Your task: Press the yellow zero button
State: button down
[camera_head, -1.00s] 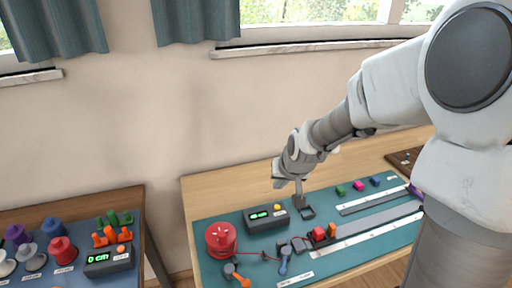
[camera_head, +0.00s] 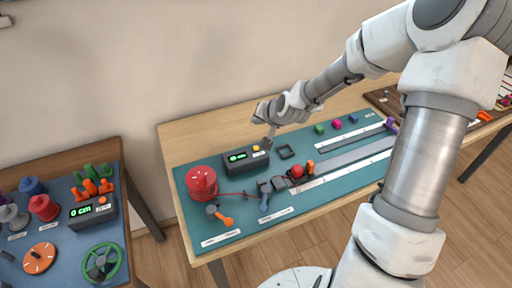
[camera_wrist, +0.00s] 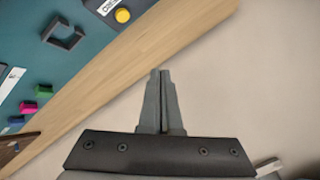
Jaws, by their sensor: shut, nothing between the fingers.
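The yellow button (camera_head: 256,148) sits on top of a dark counter box with a green lit display (camera_head: 236,157), on the teal mat. It also shows as a yellow disc in the wrist view (camera_wrist: 122,15), at the top edge, beside the box's white label. My gripper (camera_head: 267,147) points down just right of the button in the head view. In the wrist view its fingers (camera_wrist: 161,73) are shut together with nothing between them. The fingertips appear apart from the button.
A red spool (camera_head: 202,183) stands left of the box. A dark square frame (camera_head: 286,152) lies right of it, with small green, pink and blue blocks (camera_head: 353,118) beyond. Another table at left holds a second counter box (camera_head: 92,211) with an orange button.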

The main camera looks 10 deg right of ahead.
jog(key=shift+f, duration=0.1)
jog(key=b, duration=0.7)
send_over(257, 152)
notch_tip(257, 152, down, 9)
jog(key=shift+w+r, duration=0.1)
jog(key=shift+r, duration=0.05)
dwell(1.6)
jog(key=shift+f+b, duration=0.4)
jog(key=shift+f+b, duration=0.35)
jog(key=shift+f, duration=0.05)
dwell(0.4)
dwell(0.4)
jog(key=shift+r+p, duration=0.7)
jog(key=shift+r, duration=0.15)
